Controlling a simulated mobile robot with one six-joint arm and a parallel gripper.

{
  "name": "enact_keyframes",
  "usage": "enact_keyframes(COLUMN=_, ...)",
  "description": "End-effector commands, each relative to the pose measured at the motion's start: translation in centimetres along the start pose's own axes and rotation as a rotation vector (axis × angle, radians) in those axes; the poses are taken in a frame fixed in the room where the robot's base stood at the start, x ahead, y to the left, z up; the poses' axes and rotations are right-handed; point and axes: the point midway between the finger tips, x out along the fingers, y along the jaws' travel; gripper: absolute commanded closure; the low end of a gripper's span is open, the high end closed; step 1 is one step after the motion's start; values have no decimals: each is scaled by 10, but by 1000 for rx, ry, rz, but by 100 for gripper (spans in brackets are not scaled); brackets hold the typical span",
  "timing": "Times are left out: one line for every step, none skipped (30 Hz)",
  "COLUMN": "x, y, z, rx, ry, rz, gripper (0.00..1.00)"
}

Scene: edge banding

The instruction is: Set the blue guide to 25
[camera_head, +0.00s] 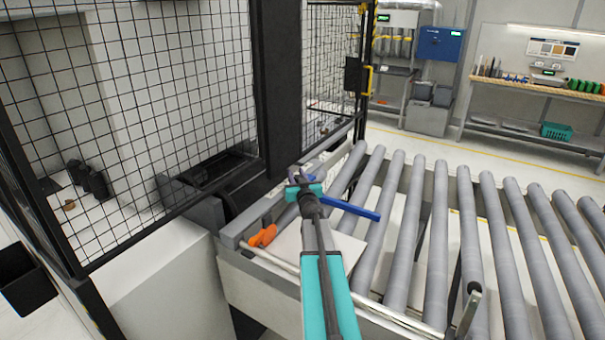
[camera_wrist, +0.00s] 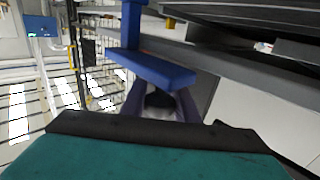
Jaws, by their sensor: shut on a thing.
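The blue guide (camera_head: 352,208) is a flat bar lying across the near-left rollers, just right of my gripper in the head view. In the wrist view the blue guide (camera_wrist: 155,68) crosses beyond the fingertips, with an upright blue part at its far end. My gripper (camera_head: 304,178) is over the left end of the roller table. Its dark fingers (camera_wrist: 162,104) are shut on the guide; the exact contact is partly hidden by the fingers and bar. No scale or number for 25 is readable.
A pale board (camera_head: 287,244) lies beneath my arm, beside an orange handle (camera_head: 263,236). Grey rollers (camera_head: 437,240) extend right, mostly clear. A black mesh fence (camera_head: 170,95) and dark post (camera_head: 277,85) stand close on the left.

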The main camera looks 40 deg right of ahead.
Motion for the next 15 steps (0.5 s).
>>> enact_keyframes(x=-10, y=-7, z=2, rx=-1, ry=0, rz=0, gripper=100)
enact_keyframes(x=-13, y=-10, z=2, rx=-1, ry=0, rz=0, gripper=100)
enact_keyframes(x=-17, y=-14, z=2, rx=1, ry=0, rz=-1, gripper=100)
enact_keyframes(x=-19, y=-17, z=2, rx=1, ry=0, rz=-1, gripper=100)
enact_keyframes(x=-22, y=-20, z=2, rx=0, ry=0, rz=-1, gripper=100)
enact_keyframes(x=-25, y=-23, z=2, rx=-1, ry=0, rz=-1, gripper=100)
enact_keyframes(x=-27, y=-25, z=2, rx=0, ry=0, rz=-1, gripper=100)
enact_keyframes(x=-29, y=-27, z=2, rx=1, ry=0, rz=0, gripper=100)
enact_keyframes(x=-31, y=-29, z=2, rx=1, ry=-1, rz=0, gripper=100)
enact_keyframes(x=-32, y=-31, z=2, rx=0, ry=-1, rz=1, gripper=100)
enact_keyframes(x=-34, y=-32, z=1, rx=-1, ry=-1, rz=1, gripper=100)
enact_keyframes(x=-35, y=-33, z=1, rx=-1, ry=-1, rz=1, gripper=100)
enact_keyframes(x=-36, y=-34, z=1, rx=-1, ry=-1, rz=1, gripper=100)
enact_keyframes(x=-36, y=-35, z=1, rx=0, ry=-1, rz=1, gripper=100)
enact_keyframes(x=-37, y=-36, z=1, rx=0, ry=-1, rz=1, gripper=100)
